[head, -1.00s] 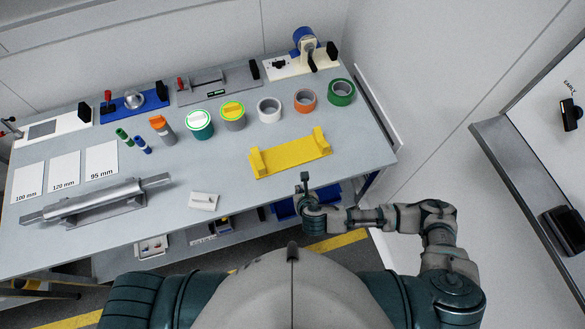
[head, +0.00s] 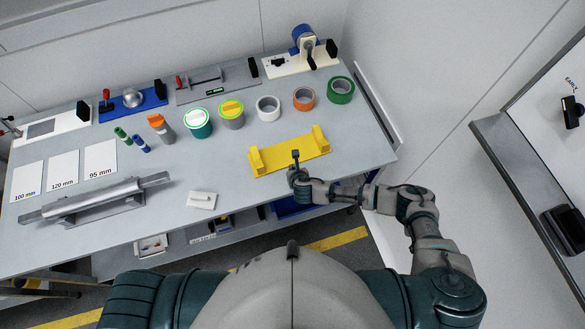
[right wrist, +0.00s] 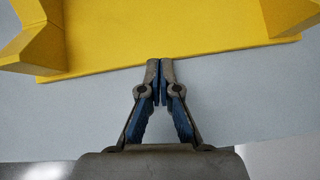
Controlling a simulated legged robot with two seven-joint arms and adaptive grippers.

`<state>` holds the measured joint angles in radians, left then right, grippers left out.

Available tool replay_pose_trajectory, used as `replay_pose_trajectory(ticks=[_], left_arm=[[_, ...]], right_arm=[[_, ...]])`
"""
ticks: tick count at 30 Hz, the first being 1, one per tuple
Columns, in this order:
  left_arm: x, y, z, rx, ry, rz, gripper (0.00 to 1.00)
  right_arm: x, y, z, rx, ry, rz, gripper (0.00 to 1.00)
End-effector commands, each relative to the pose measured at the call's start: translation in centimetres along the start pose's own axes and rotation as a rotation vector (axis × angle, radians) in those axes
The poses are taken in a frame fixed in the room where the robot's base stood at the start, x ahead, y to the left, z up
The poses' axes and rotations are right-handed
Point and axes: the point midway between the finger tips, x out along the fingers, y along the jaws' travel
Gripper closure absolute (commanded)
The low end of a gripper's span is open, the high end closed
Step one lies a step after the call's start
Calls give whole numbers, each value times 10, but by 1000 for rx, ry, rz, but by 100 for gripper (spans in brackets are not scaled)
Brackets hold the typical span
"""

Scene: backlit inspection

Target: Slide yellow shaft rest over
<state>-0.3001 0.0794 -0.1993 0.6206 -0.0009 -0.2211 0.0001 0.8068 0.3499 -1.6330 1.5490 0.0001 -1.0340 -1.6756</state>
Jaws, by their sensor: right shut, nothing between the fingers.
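The yellow shaft rest (head: 290,155) lies on the right part of the grey table, a flat plate with a raised notched block at each end. It also fills the top of the right wrist view (right wrist: 160,30). My right gripper (head: 295,156) is shut and empty at the rest's near long edge. In the right wrist view its closed fingertips (right wrist: 160,64) meet that edge near the middle; whether they press on it I cannot tell. My left gripper is not in view.
Tape rolls (head: 268,108) and lidded jars (head: 198,123) stand behind the rest. The table between the white block and rest is clear.

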Motion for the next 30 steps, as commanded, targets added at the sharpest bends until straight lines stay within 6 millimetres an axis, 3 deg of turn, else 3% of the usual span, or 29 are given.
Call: replay_pose_trajectory(ticks=[11, 21, 30], left_arm=[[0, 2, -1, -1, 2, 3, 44], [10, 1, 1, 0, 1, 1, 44], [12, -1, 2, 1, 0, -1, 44]], right_arm=[[4, 4, 5, -1, 0, -1, 100], [58, 2, 56, -1, -2, -4, 100], [67, 0, 66, 0, 3, -3, 100]])
